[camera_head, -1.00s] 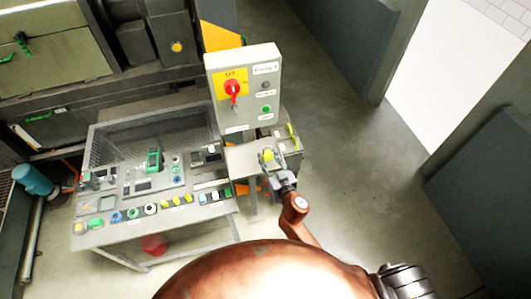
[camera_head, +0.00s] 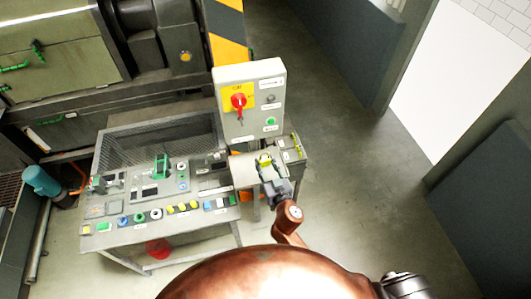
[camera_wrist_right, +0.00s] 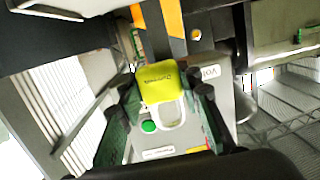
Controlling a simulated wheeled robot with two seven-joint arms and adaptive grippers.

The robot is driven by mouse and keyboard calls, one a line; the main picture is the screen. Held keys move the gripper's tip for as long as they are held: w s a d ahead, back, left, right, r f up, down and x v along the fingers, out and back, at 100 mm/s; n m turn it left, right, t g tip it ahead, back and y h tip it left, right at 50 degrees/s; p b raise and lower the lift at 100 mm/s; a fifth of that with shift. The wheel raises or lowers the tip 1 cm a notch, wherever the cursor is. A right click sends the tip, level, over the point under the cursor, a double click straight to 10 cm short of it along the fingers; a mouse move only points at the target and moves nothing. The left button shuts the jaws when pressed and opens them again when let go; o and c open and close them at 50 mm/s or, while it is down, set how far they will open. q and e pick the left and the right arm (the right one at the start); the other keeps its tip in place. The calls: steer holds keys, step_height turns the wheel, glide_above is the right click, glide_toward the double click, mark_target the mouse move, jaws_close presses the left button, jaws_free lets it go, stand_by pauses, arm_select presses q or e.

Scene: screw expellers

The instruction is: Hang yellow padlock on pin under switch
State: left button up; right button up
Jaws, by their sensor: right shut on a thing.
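The yellow padlock (camera_head: 265,158) is in my right gripper (camera_head: 268,168), in front of and below the grey switch box (camera_head: 262,88). The right wrist view shows the padlock body (camera_wrist_right: 160,83) between both fingers of the right gripper (camera_wrist_right: 163,95), with its pale shackle (camera_wrist_right: 171,114) free of the fingers. The red switch (camera_head: 238,100) is on a yellow plate on the box's upper left. A small red part hangs below it; the pin itself is too small to make out. The padlock is apart from the switch. My left gripper is out of view.
A control desk (camera_head: 130,235) with several buttons and a mesh guard stands to the left of the gripper. A green button (camera_head: 270,121) is on the box's lower right. Open floor (camera_head: 360,170) lies to the right.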

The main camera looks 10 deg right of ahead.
arm_select(q)
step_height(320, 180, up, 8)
steer(key=p, duration=0.6)
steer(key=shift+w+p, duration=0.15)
steer(key=shift+p, duration=0.2)
arm_select(e)
steer(key=w+a+r, duration=0.1)
steer(key=a+r, duration=0.2)
steer(key=r, duration=0.3)
steer(key=w+a+r+h, duration=0.1)
steer(key=a+r, duration=0.2)
steer(key=r, duration=0.3)
steer(key=shift+a+r+m, duration=0.25)
steer(key=shift+a+m, duration=0.1)
steer(key=shift+m, duration=0.05)
steer(key=shift+w, duration=0.1)
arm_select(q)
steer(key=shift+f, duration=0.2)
arm_select(e)
steer(key=shift+w, duration=0.2)
arm_select(q)
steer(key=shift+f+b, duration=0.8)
steer(key=shift+b, duration=0.25)
arm_select(e)
steer(key=shift+w+a, duration=0.1)
steer(key=shift+w, duration=2.5)
steer(key=shift+r, duration=0.25)
